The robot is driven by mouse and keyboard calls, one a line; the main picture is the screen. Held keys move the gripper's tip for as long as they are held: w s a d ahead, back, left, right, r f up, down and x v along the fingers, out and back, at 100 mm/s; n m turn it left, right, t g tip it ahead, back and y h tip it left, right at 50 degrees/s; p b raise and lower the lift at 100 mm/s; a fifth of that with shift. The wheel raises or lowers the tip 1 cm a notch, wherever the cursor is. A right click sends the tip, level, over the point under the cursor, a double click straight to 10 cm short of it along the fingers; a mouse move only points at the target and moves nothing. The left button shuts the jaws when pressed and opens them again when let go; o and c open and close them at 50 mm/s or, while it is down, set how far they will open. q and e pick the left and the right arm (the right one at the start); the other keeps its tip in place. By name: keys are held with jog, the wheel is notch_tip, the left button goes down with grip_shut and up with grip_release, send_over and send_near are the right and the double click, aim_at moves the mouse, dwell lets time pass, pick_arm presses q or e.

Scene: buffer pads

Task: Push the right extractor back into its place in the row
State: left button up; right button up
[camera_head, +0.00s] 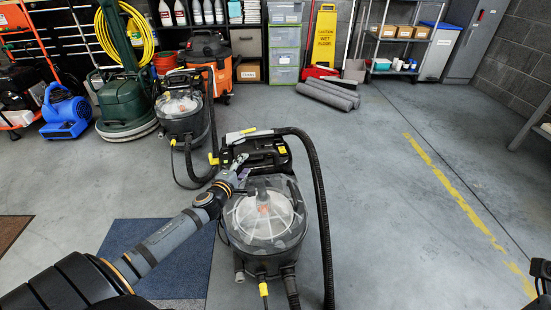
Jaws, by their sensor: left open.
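The right extractor (262,222) stands on the floor in the middle, in front of the row, with a clear domed tank, black body and dark hose. My left arm reaches in from the lower left. My left gripper (238,170) is open at the left rear side of the extractor, by its black handle (262,145). I cannot tell whether the fingers touch it. A similar extractor (182,106) stands farther back to the left, in the row. A dark part, probably of my right arm, shows at the right edge; its gripper cannot be made out.
A green floor machine (124,104), a blue blower (65,114) and an orange-black vacuum (209,62) stand along the back. Grey rolls (330,94) lie on the floor. A blue mat (160,258) lies left of the extractor. Floor to the right, with a yellow line (455,187), is clear.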

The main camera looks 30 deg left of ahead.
aim_at(254, 155)
pick_arm(q)
jog(key=x, duration=0.5)
jog(key=shift+w+r, duration=0.15)
jog(key=shift+w, duration=0.05)
jog(key=b+x, duration=0.2)
jog(key=x, duration=0.1)
jog(key=shift+w+a+f, duration=0.15)
jog(key=shift+w+f, duration=0.1)
jog(key=shift+f, duration=0.2)
jog(key=shift+w+a+r, duration=0.1)
jog(key=shift+w, duration=0.55)
grip_shut()
